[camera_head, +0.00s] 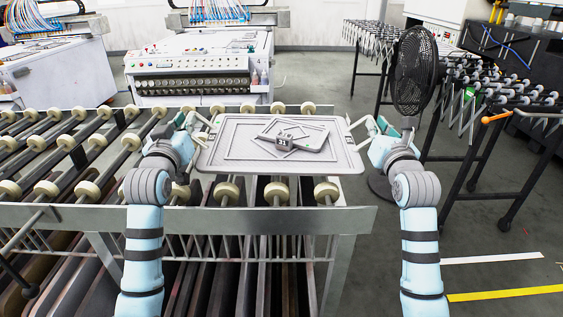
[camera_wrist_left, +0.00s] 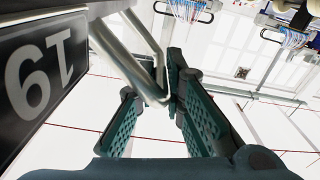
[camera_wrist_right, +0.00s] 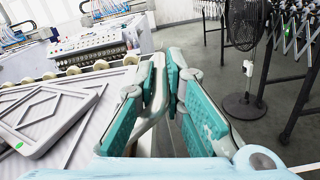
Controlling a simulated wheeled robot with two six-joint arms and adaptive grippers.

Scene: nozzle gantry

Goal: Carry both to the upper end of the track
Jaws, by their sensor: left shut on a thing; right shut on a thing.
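A grey tray (camera_head: 232,154) with raised rectangular lines is held between my two grippers, above the roller track (camera_head: 248,190). A small grey piece with a dark numbered block (camera_head: 283,138) lies on the tray, turned at an angle. My left gripper (camera_head: 194,130) is shut on the tray's left handle; its fingers also show in the left wrist view (camera_wrist_left: 155,110), around a pale bar. My right gripper (camera_head: 365,133) is shut on the right handle; the right wrist view shows its fingers (camera_wrist_right: 160,95) around a grey bar.
A white machine (camera_head: 200,60) with a control panel stands behind the track. An expandable roller conveyor (camera_head: 500,95) is at the right. The floor at the lower right is clear, with tape lines.

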